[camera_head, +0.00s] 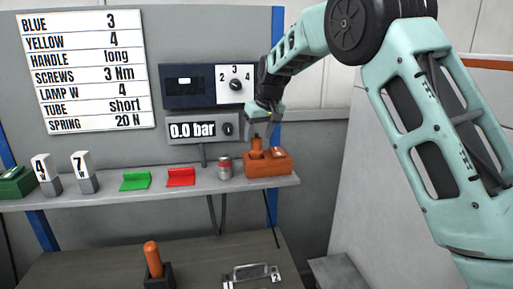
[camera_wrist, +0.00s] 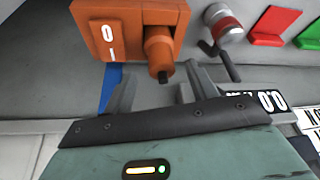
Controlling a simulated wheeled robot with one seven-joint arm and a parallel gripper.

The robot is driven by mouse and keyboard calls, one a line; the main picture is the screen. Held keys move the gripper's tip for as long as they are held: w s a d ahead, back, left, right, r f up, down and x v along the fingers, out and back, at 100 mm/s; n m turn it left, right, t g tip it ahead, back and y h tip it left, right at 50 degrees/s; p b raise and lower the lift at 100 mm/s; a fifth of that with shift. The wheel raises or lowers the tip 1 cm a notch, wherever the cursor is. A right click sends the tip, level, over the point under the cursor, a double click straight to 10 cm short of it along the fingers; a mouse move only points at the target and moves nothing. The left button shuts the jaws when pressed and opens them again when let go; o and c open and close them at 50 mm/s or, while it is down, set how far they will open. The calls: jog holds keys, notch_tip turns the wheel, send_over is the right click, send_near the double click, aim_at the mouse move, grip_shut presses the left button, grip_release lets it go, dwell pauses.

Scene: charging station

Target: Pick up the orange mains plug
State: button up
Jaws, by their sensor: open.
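The orange mains plug (camera_head: 256,148) stands upright in an orange switched socket box (camera_head: 268,168) at the right end of the shelf. In the wrist view the plug (camera_wrist: 160,47) is a rounded orange body with a dark stub at its end, beside the socket box (camera_wrist: 108,38) with its white 0/I switch. My gripper (camera_head: 256,128) is just above the plug in the head view. In the wrist view my gripper (camera_wrist: 160,80) is open and empty, its two fingers apart, with the plug's dark stub near the gap between them. Whether they touch cannot be told.
A red and silver can (camera_head: 224,167) stands close left of the socket box. Red (camera_head: 181,177) and green (camera_head: 135,181) holders sit further left on the shelf (camera_head: 110,200). The pressure display (camera_head: 199,129) is behind. An orange handle (camera_head: 152,259) stands in a black holder below.

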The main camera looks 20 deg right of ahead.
aim_at(255, 146)
jog(key=shift+p+x, duration=1.65)
jog(key=shift+x, duration=1.3)
jog(key=shift+a, duration=0.1)
jog(key=shift+c, duration=0.4)
jog(key=c, duration=1)
